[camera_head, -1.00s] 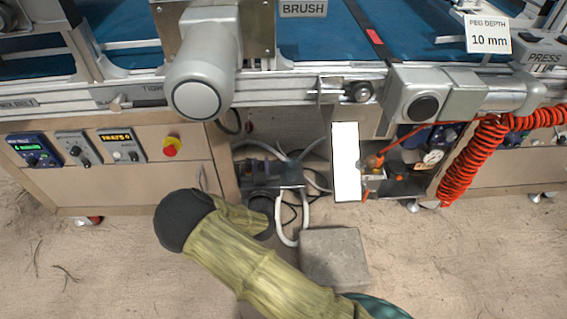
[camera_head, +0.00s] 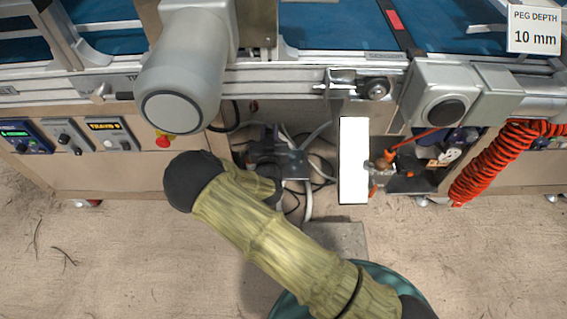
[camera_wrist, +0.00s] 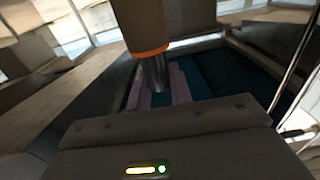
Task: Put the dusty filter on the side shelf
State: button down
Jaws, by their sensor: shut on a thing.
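In the wrist view my gripper (camera_wrist: 161,92) reaches out past its dark housing, its pale fingers close together around the metal neck of a brown cylinder with an orange band. This cylinder, which I take to be the dusty filter (camera_wrist: 138,22), stands upright in the picture, its top cut off by the edge. In the head view my sleeved arm bends in front of the machine's open bay, and neither the gripper nor the filter shows clearly. A low shelf (camera_head: 412,184) in the bay at right holds small items; I cannot tell whether it is the side shelf.
A bright white panel (camera_head: 353,160) stands beside the shelf, with a small orange-topped item (camera_head: 385,160) next to it. A red coiled hose (camera_head: 490,165) hangs at right. Hoses and a valve block fill the bay. A grey block (camera_head: 340,240) lies on the floor, partly behind my arm.

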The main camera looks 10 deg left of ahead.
notch_tip(320, 180, down, 6)
jog(key=b, duration=0.2)
jog(key=shift+r+b, duration=0.25)
jog(key=shift+b, duration=0.1)
jog(key=shift+w+f, duration=0.1)
jog(key=shift+f, duration=0.3)
jog(key=shift+d, duration=0.2)
jog(key=shift+a, duration=0.1)
jog(key=shift+f+b, duration=1.05)
jog(key=shift+f, duration=0.8)
jog(key=shift+f, duration=0.1)
